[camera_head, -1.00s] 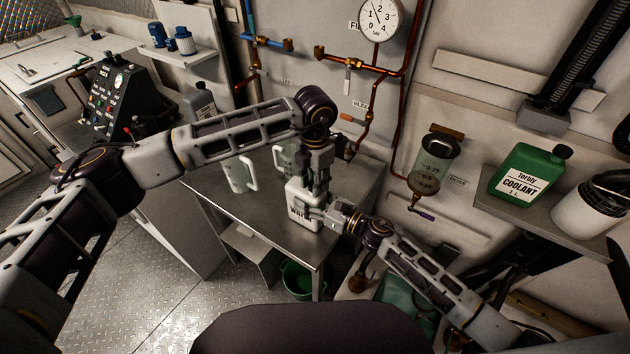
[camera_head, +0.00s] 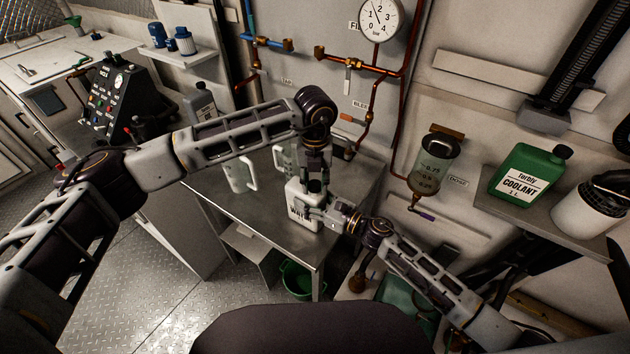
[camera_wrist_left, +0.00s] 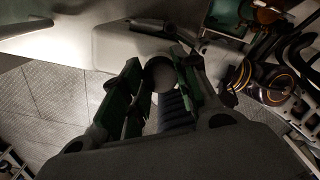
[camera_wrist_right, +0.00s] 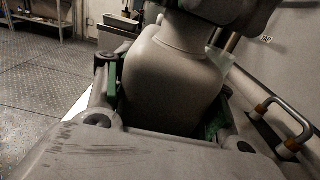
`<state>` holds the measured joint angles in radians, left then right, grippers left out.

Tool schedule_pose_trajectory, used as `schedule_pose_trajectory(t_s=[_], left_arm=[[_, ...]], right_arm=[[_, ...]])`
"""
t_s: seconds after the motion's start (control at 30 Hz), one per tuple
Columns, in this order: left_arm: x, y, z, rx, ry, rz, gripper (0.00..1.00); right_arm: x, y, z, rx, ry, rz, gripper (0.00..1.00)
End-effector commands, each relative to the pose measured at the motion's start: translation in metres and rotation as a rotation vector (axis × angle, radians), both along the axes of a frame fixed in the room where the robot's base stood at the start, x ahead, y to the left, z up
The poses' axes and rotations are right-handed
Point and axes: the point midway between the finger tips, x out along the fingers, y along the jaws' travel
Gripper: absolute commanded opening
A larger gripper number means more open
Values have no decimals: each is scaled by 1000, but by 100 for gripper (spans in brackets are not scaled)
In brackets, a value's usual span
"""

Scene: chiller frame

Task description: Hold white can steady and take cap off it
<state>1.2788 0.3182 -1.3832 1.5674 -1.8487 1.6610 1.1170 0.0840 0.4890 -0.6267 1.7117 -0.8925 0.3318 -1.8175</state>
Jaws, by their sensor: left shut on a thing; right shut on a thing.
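The white can (camera_head: 297,212) stands upright on the metal table, its dark lettering partly covered. My right gripper (camera_head: 312,213) comes in from the right and is shut around its body; the right wrist view shows the can's body (camera_wrist_right: 172,85) between the green-padded fingers. My left gripper (camera_head: 314,178) points straight down over the can's top. Its fingers are shut on the dark cap (camera_head: 314,188). In the left wrist view a ribbed dark piece (camera_wrist_left: 176,108) shows between the fingers. I cannot tell whether the cap still sits on the neck.
A white jug with a handle (camera_head: 241,173) stands left of the can on the table (camera_head: 285,245). Another pale container stands behind. A green coolant bottle (camera_head: 527,178) and a white container are on the right shelf. A green bucket (camera_head: 297,280) is below.

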Motion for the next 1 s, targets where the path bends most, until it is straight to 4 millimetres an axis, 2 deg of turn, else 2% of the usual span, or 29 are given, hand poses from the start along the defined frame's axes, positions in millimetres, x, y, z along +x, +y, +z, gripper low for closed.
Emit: schedule_pose_trajectory(t_s=[1.0], left_arm=[[-1,-3,1,-5,2,811,2]], right_arm=[[-1,2,1,2,-2,4,0]])
